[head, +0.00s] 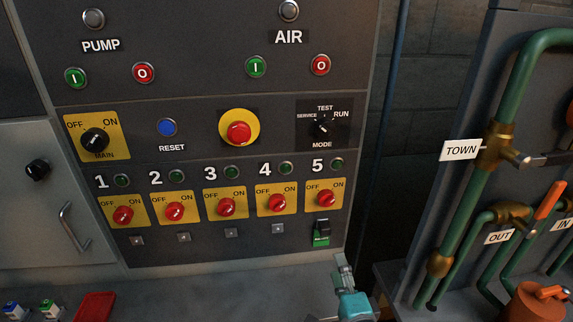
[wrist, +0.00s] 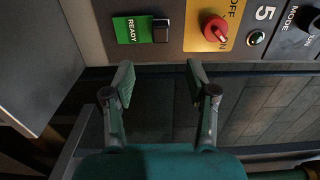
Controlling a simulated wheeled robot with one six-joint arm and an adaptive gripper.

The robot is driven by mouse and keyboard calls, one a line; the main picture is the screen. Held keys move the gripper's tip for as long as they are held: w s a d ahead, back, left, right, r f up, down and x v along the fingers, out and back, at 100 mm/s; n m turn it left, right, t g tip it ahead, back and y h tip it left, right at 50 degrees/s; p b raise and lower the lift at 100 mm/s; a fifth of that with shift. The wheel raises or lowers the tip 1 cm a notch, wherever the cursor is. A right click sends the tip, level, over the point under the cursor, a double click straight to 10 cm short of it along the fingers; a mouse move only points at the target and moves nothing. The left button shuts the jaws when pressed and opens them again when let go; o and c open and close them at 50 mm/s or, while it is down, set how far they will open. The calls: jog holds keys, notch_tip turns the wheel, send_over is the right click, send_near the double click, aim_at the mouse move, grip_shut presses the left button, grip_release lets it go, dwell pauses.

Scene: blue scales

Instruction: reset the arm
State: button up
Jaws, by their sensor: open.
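My gripper (head: 343,262) is in the lower right of the head view, below and to the right of the control panel's number 5 column. In the wrist view, my gripper (wrist: 160,80) is open, with two spread fingers and nothing between them. Ahead of the fingers are a green READY tag (wrist: 128,31) with a black block (wrist: 161,31) beside it, and the red number 5 switch (wrist: 215,29) on its yellow plate. In the head view, the black block (head: 322,226) and green tag (head: 321,240) hang below switch 5 (head: 326,199). The fingertips look apart from the panel.
The panel (head: 200,225) carries several switches and buttons. To the right stand green pipes (head: 466,200) with a TOWN label (head: 461,150) and an orange-handled valve (head: 547,200). A red tray (head: 95,306) lies at the lower left. A dark gap separates panel and pipes.

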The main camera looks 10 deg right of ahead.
jog(key=s+f+n+g, duration=0.1)
jog(key=s+f+n, duration=0.5)
jog(key=s, duration=0.5)
jog(key=s+f+n+g, duration=0.2)
jog(key=s+n, duration=1)
jog(key=s, duration=1.7)
jog(key=shift+s+f, duration=0.25)
jog(key=shift+f, duration=0.15)
